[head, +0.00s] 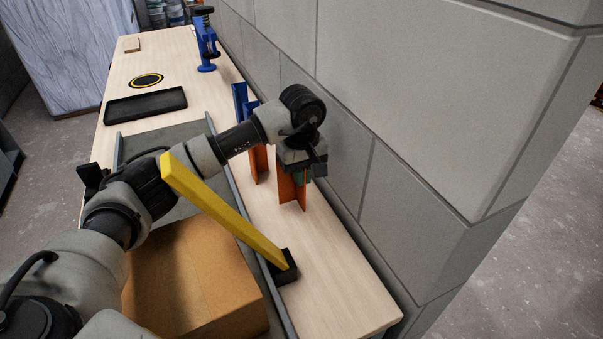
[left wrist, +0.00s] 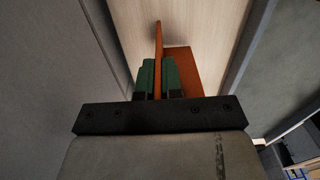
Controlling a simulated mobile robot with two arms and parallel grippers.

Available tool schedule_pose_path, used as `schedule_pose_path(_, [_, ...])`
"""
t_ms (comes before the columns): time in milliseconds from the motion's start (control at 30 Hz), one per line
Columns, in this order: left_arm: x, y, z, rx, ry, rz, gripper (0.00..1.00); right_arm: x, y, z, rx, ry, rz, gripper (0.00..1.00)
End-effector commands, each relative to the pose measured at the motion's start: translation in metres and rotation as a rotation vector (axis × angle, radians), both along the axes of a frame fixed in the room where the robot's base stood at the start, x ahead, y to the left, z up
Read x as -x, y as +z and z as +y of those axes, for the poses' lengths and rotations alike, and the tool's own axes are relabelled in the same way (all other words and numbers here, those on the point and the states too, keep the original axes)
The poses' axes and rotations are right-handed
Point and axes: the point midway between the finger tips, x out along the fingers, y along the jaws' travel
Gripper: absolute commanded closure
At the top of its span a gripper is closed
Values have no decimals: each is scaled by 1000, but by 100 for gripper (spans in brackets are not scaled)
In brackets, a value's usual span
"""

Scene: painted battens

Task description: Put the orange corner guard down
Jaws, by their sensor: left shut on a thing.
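The orange corner guard (head: 290,192) is an upright L-shaped piece near the wall side of the bench. My left gripper (head: 301,172) comes from above and is shut on one of its flanges. In the left wrist view, the green finger pads (left wrist: 158,78) press on both sides of the thin orange flange, and the guard's other face (left wrist: 183,66) spreads to the right. The guard's lower end is at or just above the pale bench top (head: 335,270); I cannot tell whether it touches. My right gripper is not in view.
A second orange piece (head: 258,166) stands just behind, by a blue clamp (head: 240,97). A yellow batten (head: 222,212) slants to a black block (head: 287,266). A cardboard box (head: 195,275) is in front. A grey block wall (head: 420,100) borders the bench. A black tray (head: 146,106) lies farther back.

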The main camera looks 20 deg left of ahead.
Motion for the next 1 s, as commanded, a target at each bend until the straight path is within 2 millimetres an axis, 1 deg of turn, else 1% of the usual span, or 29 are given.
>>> schedule_pose_path(67, [0,-5,0,1,0,1,100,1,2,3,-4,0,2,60])
schedule_pose_path(267, [0,-5,0,1,0,-1,100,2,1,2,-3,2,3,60])
schedule_pose_path(400, [0,-10,0,0,0,-1,100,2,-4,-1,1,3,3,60])
schedule_pose_path(433, [0,-9,0,0,0,-1,91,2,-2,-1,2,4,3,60])
schedule_pose_path(500, [0,-8,0,0,0,-1,80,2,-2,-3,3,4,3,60])
schedule_pose_path(567, [0,-8,0,1,0,-1,71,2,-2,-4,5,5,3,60])
schedule_pose_path(600, [0,-8,0,1,0,-1,68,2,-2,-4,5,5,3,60])
schedule_pose_path(867, [0,-7,0,1,1,-1,68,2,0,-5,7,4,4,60])
schedule_pose_path(933, [0,-3,0,1,0,-1,68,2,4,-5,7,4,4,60])
schedule_pose_path(1000, [-1,3,0,0,0,-5,68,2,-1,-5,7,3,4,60])
